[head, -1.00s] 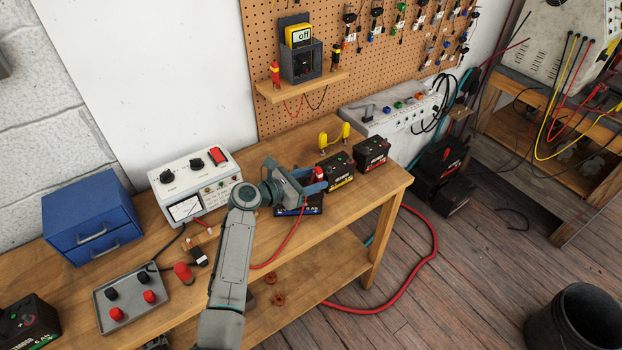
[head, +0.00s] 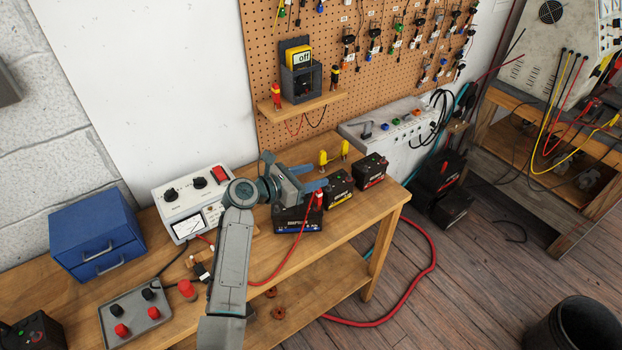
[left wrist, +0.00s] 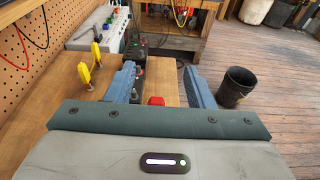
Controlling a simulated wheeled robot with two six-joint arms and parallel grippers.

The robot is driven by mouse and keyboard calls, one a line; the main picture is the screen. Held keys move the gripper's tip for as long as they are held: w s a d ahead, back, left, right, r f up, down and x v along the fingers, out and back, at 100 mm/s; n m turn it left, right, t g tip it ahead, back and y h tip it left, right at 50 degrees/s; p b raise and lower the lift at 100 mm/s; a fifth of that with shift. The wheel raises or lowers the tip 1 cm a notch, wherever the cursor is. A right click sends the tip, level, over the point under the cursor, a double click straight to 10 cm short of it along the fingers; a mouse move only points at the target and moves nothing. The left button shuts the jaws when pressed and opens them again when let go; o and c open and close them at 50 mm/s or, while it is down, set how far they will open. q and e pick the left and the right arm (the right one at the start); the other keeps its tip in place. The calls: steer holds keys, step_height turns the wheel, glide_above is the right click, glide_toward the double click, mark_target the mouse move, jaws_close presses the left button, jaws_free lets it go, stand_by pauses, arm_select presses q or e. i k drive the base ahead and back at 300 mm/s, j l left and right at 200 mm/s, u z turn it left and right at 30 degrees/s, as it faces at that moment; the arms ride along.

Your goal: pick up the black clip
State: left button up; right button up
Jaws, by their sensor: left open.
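A small black clip-like piece (head: 201,271) lies on the bench left of my arm, in front of the meter; it is too small to be sure it is the black clip. My left gripper (head: 308,178) is open and empty above the front battery. A red clip (head: 318,200) with a red lead is on that battery, just below the fingers. In the left wrist view the red clip (left wrist: 155,101) shows between the fingers, partly hidden by the gripper body. My right gripper is not in view.
The meter (head: 190,199), blue drawer box (head: 97,236) and grey tray (head: 135,316) stand left of my arm. More batteries (head: 340,189) and yellow posts (head: 323,158) stand beside the gripper. The bench's right end is at the battery row.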

mark_target(200, 270)
steer(key=u, duration=1.05)
